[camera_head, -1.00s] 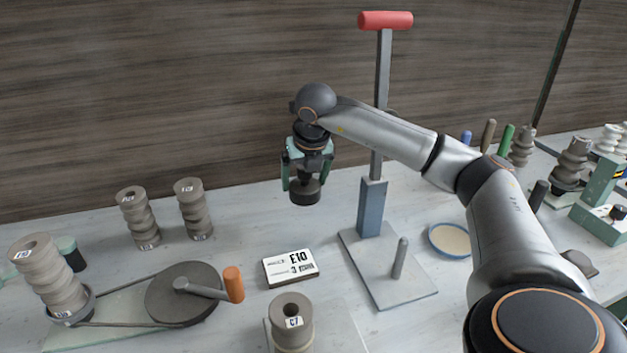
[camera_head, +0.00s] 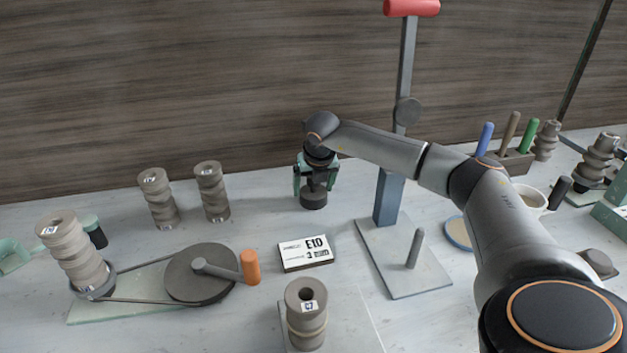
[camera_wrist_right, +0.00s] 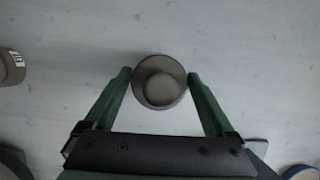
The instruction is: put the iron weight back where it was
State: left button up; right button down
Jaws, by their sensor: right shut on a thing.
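The iron weight (camera_head: 314,200) is a dark, squat cylinder with a narrower knob on top. My right gripper (camera_head: 316,184) is shut on it from above, a finger on either side, in front of the wooden back wall. The weight hangs upright, low over the far part of the white table; I cannot tell whether its base touches. In the right wrist view the weight (camera_wrist_right: 160,98) shows from above as a round disc with its knob, between the green fingertips of the right gripper (camera_wrist_right: 160,78). My left gripper is not in view.
Two stacked clay pieces (camera_head: 212,192) stand left of the weight. An E10 card (camera_head: 306,254) lies in front. A press with a red handle (camera_head: 412,8) and grey base (camera_head: 402,268) stands right. A belt-driven wheel (camera_head: 200,275) is front left. Table around the weight is clear.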

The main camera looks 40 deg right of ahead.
jog(key=shift+w+r, duration=0.1)
jog(key=shift+r, duration=0.1)
jog(key=shift+f, duration=0.1)
grip_release()
jog(key=shift+f, duration=0.15)
jog(key=v, duration=1.2)
